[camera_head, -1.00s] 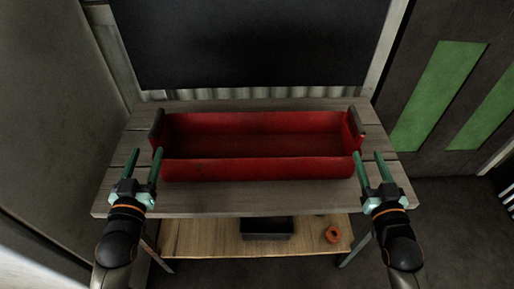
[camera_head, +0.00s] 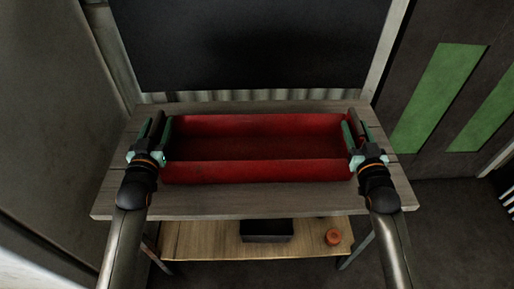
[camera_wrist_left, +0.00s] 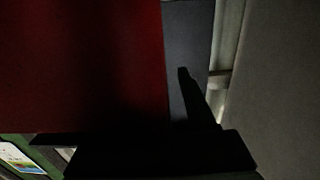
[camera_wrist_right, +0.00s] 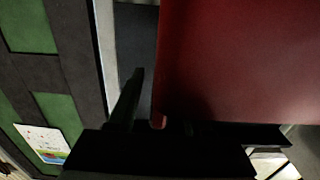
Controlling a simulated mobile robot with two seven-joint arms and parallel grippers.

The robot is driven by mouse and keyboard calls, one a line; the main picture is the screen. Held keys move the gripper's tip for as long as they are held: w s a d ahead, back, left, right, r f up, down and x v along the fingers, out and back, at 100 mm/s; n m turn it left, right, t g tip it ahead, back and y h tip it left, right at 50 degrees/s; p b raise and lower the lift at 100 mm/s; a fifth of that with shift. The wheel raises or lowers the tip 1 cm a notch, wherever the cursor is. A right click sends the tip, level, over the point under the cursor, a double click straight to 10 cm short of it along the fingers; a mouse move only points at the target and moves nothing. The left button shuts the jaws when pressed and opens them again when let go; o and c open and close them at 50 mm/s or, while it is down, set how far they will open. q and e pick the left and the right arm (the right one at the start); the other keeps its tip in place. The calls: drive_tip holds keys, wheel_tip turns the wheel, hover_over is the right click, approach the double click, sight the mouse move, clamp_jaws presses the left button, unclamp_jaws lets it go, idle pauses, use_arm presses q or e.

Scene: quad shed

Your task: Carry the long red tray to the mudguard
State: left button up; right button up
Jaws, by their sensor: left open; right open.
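The long red tray (camera_head: 255,172) lies level on the wooden workbench. It is open-topped and looks empty, with a dark grip at each end. My left gripper (camera_head: 157,126) is open at the tray's left end, one finger inside and one outside the end wall. My right gripper (camera_head: 355,126) is open the same way at the right end. The tray's red wall fills much of the left wrist view (camera_wrist_left: 85,65) and the right wrist view (camera_wrist_right: 240,60). In each, one dark finger shows beside it. I cannot make out a mudguard.
The workbench top (camera_head: 250,203) has bare planks in front of the tray. A lower shelf (camera_head: 200,240) holds a dark box (camera_head: 266,231) and a small orange object (camera_head: 333,237). A dark panel (camera_head: 245,45) stands behind, and a green-panelled door (camera_head: 437,95) is at right.

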use_arm(q)
drive_tip(key=shift+w, duration=0.6)
use_arm(e)
drive_tip(key=shift+w, duration=0.6)
use_arm(q)
drive_tip(key=shift+c, duration=0.2)
use_arm(e)
drive_tip(key=shift+c, duration=0.2)
use_arm(q)
drive_tip(key=c, duration=0.7)
use_arm(e)
drive_tip(key=c, duration=0.7)
use_arm(q)
clamp_jaws()
use_arm(e)
clamp_jaws()
use_arm(q)
drive_tip(key=shift+r, duration=0.2)
use_arm(e)
drive_tip(key=shift+r, duration=0.25)
